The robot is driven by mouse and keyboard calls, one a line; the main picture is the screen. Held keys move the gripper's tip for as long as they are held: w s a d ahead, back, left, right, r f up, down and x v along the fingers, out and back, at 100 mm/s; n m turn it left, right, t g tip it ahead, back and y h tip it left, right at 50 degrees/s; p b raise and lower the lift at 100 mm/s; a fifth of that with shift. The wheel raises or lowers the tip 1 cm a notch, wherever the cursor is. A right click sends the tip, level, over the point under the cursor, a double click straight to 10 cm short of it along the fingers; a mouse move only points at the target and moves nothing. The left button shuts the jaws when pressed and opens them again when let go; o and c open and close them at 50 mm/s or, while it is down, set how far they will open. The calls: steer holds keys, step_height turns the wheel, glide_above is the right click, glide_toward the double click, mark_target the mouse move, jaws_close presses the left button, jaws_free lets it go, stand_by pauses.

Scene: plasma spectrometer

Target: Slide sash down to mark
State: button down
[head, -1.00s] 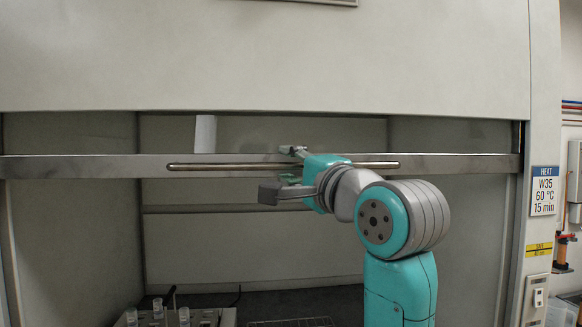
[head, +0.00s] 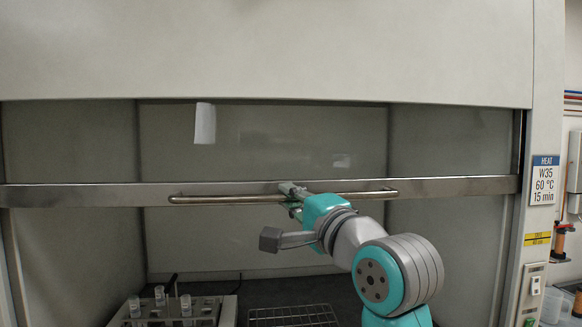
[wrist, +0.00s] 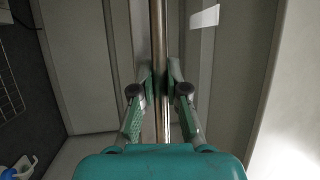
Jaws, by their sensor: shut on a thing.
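The sash shows as a grey metal rail (head: 90,195) with clear glass above it, running across the hood opening. A long round handle (head: 230,199) is fixed along its front. My gripper (head: 290,198) is at the middle of the handle, shut on it. In the wrist view the two fingertips (wrist: 160,85) close on the handle (wrist: 159,30) from both sides. A yellow mark label (head: 538,239) is on the right post of the hood. In the head view the rail is higher than this label. The label's small print is unreadable.
A rack with capped tubes (head: 170,312) and a wire grid (head: 290,315) stand on the hood floor below. A heat sign (head: 544,180) and a switch (head: 535,285) are on the right post.

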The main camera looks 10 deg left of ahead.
step_height(320, 180, down, 11)
stand_by(0.3)
steer(key=shift+r, duration=0.15)
steer(key=c, duration=1.2)
jaws_free()
steer(key=v, duration=1.2)
